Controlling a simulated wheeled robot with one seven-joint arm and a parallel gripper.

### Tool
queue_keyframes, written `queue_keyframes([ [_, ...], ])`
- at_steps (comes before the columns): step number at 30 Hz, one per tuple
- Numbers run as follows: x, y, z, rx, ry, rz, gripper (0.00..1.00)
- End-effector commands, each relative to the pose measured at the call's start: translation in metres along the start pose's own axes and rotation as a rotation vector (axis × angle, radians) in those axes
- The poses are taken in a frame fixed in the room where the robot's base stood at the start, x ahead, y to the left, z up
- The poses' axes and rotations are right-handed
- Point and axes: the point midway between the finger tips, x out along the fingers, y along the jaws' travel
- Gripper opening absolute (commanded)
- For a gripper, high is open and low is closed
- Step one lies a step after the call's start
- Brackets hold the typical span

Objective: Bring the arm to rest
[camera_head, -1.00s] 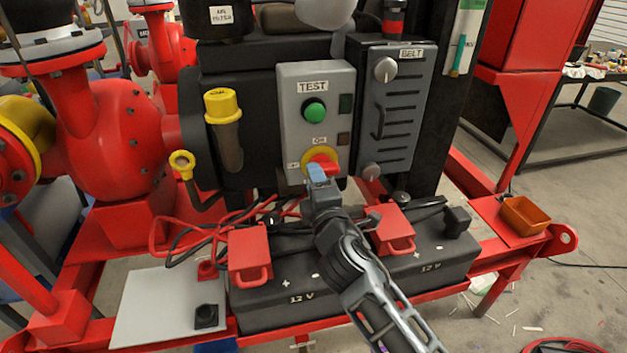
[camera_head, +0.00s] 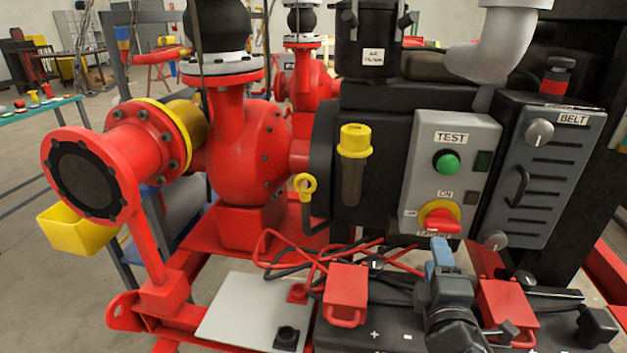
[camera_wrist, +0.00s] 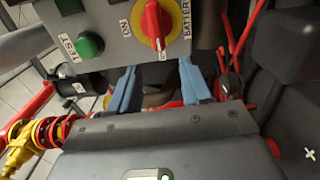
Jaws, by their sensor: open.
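My gripper (camera_head: 439,258) is in front of the grey control panel (camera_head: 425,160), just below its red rotary switch (camera_head: 439,217) on a yellow ring. In the wrist view my gripper (camera_wrist: 157,85) has two blue fingers spread apart with nothing between them. The red switch (camera_wrist: 156,24) shows just beyond and above the fingertips there, apart from them. The green TEST button (camera_head: 446,163) is higher on the panel. My arm runs down out of the bottom of the head view.
Batteries with red terminal covers (camera_head: 346,294) and loose cables (camera_head: 290,250) lie below my gripper. A grey BELT cover (camera_head: 548,180) stands right of the panel. A red pump (camera_head: 245,150) and a yellow-capped tube (camera_head: 353,165) are to the left. A pale plate (camera_head: 240,312) lies front left.

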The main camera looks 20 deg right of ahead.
Motion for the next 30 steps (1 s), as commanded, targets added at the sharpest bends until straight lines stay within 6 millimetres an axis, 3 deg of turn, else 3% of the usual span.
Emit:
queue_keyframes([
  [5,-0.006,-0.005,-0.001,0.015,0.012,-0.011,0.48],
  [8,-0.025,-0.018,-0.004,0.070,0.055,-0.045,0.48],
  [12,-0.076,-0.045,-0.011,0.233,0.155,-0.137,0.48],
  [18,-0.162,-0.066,-0.012,0.527,0.275,-0.291,0.48],
  [23,-0.226,-0.065,-0.005,0.771,0.325,-0.410,0.48],
  [30,-0.304,-0.040,0.019,1.136,0.325,-0.566,0.48],
])
